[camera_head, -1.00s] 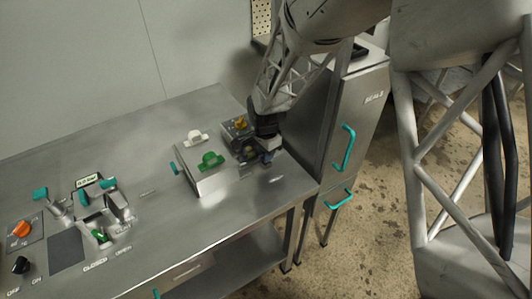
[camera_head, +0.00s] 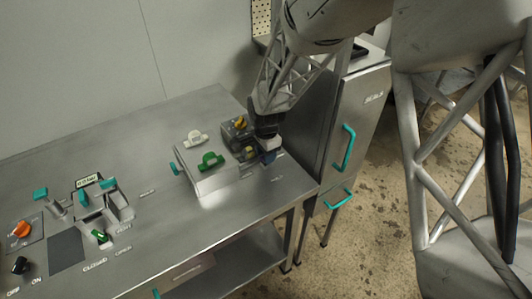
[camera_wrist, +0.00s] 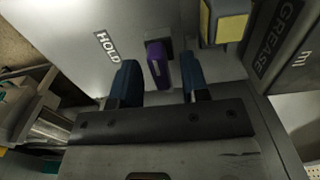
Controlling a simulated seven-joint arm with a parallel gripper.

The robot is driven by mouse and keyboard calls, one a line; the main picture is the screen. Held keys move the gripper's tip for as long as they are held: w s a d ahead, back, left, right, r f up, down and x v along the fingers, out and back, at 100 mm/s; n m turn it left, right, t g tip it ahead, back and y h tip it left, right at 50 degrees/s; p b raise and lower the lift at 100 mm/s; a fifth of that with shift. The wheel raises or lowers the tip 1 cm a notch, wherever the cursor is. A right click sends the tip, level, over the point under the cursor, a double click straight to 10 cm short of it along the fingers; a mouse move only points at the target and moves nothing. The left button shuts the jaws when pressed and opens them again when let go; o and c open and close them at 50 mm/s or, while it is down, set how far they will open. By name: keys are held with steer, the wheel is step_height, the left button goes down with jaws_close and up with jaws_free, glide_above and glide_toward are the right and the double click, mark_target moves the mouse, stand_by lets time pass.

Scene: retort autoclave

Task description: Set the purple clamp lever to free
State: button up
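The purple clamp lever (camera_wrist: 157,64) shows in the wrist view, just below and right of a HOLD label (camera_wrist: 108,46). My gripper (camera_wrist: 160,78) has its two dark blue fingers apart, one on each side of the lever. A gap shows between the lever and each finger, so it is not gripped. In the head view my gripper (camera_head: 266,156) is low over the right end of the steel table, and the purple lever cannot be made out there. No label reading free is legible.
A yellow block (camera_wrist: 224,20) stands close to the right finger in the wrist view, with a GREASE label (camera_wrist: 279,38) beyond it. In the head view a box with a green handle (camera_head: 211,160) is left of my gripper. A cabinet (camera_head: 345,130) stands to the right.

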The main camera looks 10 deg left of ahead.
steer(key=shift+r, duration=3.95)
steer(key=shift+d+r, duration=0.1)
steer(key=shift+d, duration=0.05)
steer(key=s+d+r+n, duration=0.1)
steer(key=s+d+r, duration=0.2)
steer(key=d+r, duration=0.25)
steer(key=s+d+r+n+t, duration=0.1)
steer(key=s+d+r+n, duration=0.2)
steer(key=d, duration=0.4)
steer(key=s+d+r, duration=0.4)
steer(key=d+r, duration=0.2)
steer(key=d, duration=0.1)
steer(key=s+d+r+n, duration=0.2)
steer(key=s+d, duration=0.4)
steer(key=s, duration=0.3)
steer(key=s+d+r+n+t, duration=0.1)
steer(key=s+d+r+n, duration=0.1)
steer(key=s+d, duration=0.5)
steer(key=s+n, duration=0.1)
steer(key=s, duration=0.2)
steer(key=shift+r+t, duration=0.3)
steer(key=shift+r, duration=0.05)
